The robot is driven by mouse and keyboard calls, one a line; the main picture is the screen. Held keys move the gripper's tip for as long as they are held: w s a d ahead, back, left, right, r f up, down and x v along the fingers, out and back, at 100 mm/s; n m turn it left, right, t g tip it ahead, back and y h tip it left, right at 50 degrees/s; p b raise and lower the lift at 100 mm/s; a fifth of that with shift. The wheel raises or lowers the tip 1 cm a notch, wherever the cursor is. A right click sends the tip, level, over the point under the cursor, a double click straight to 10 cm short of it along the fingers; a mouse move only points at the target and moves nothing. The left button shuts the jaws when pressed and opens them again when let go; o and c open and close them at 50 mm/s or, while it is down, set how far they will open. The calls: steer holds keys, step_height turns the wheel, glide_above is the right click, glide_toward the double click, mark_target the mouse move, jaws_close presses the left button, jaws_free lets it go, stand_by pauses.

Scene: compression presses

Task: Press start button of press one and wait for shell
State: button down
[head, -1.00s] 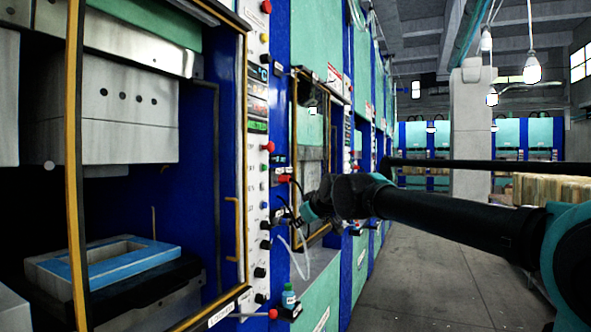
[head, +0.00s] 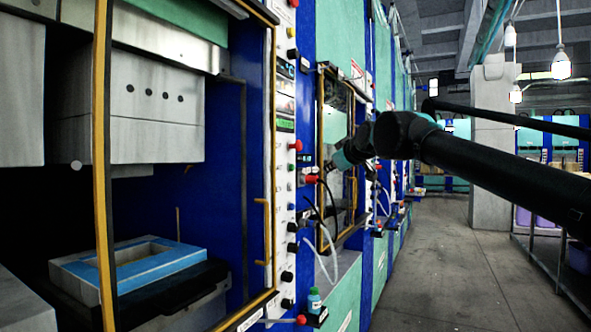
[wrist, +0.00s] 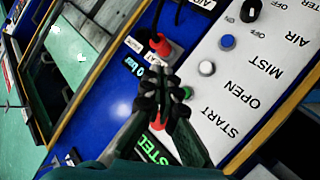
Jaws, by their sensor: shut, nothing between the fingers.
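The white control panel of the near press (head: 283,215) stands at the middle left in the head view. In the wrist view the panel (wrist: 232,75) shows a green button (wrist: 187,92) by the label START, a white one by OPEN and a blue one by MIST. My gripper (wrist: 163,82) is shut and empty, its dark fingertips in front of the panel edge, just left of the green button and partly close over it. I cannot tell whether they touch anything. In the head view my gripper (head: 331,166) is right of the panel, small and dark.
The press bay (head: 150,210) is open, with a blue-rimmed mould (head: 130,268) inside. A red plug (wrist: 160,45) with a cable sits near the fingertips. A red button (wrist: 158,122) shows between the fingers. A small bottle (head: 314,301) stands below. The aisle floor (head: 430,270) is clear.

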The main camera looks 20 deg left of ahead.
mark_target(292, 168)
steer(key=a, duration=0.8)
steer(key=shift+w+a, duration=0.3)
steer(key=shift+a, duration=0.1)
steer(key=shift+a, duration=0.1)
stand_by(1.1)
steer(key=shift+a, duration=0.3)
